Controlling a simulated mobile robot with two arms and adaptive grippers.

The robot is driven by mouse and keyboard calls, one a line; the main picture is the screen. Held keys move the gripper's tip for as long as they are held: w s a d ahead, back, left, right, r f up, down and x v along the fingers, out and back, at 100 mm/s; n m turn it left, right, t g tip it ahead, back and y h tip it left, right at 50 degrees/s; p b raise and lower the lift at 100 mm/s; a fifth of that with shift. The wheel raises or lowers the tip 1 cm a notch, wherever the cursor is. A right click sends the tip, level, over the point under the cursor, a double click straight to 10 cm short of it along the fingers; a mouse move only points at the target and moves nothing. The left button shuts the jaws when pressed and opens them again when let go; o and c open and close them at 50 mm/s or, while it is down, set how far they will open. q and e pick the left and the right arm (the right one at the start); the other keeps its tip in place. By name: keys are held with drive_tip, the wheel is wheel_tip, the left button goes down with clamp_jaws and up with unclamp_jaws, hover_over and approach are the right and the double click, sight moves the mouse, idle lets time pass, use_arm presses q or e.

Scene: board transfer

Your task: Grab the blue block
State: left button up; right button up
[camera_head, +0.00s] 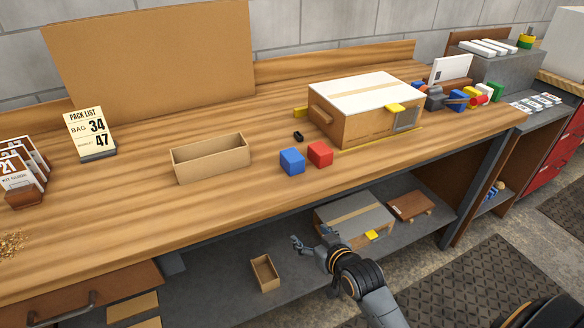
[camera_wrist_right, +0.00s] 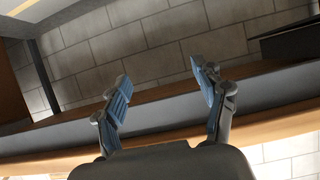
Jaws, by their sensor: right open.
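The blue block (camera_head: 292,161) sits on the wooden workbench (camera_head: 120,215), near its front edge in the middle. A red block (camera_head: 320,154) stands close to its right. My right gripper (camera_head: 312,243) is in front of the bench, below and apart from the blue block. In the right wrist view my right gripper (camera_wrist_right: 165,95) has its two fingers spread with nothing between them. That view shows the bench edge and a block wall, not the blue block. My left gripper is not in view.
An open cardboard box (camera_head: 210,158) stands left of the blocks. A large box with a white lid (camera_head: 366,105) stands behind right. A small black object (camera_head: 298,136) lies behind the blue block. The lower shelf (camera_head: 215,290) holds a small open box (camera_head: 265,273).

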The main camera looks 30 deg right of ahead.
sight(297, 169)
drive_tip(key=r+t, duration=0.1)
drive_tip(key=r, duration=0.4)
drive_tip(key=r+t, duration=0.1)
drive_tip(key=r, duration=0.4)
drive_tip(key=d+r+t, duration=0.1)
drive_tip(key=r, duration=0.4)
drive_tip(key=shift+w+b, duration=0.2)
drive_tip(key=shift+b, duration=0.2)
drive_tip(key=shift+t, duration=0.3)
drive_tip(key=w, duration=0.8)
drive_tip(key=shift+f, duration=0.3)
drive_tip(key=shift+w+f, duration=0.15)
drive_tip(key=shift+w, duration=1.3)
drive_tip(key=shift+w+f, duration=0.15)
drive_tip(key=shift+w, duration=1.3)
drive_tip(key=shift+c, duration=0.5)
drive_tip(key=c, duration=1.3)
drive_tip(key=shift+o, duration=0.2)
drive_tip(key=shift+r, duration=0.15)
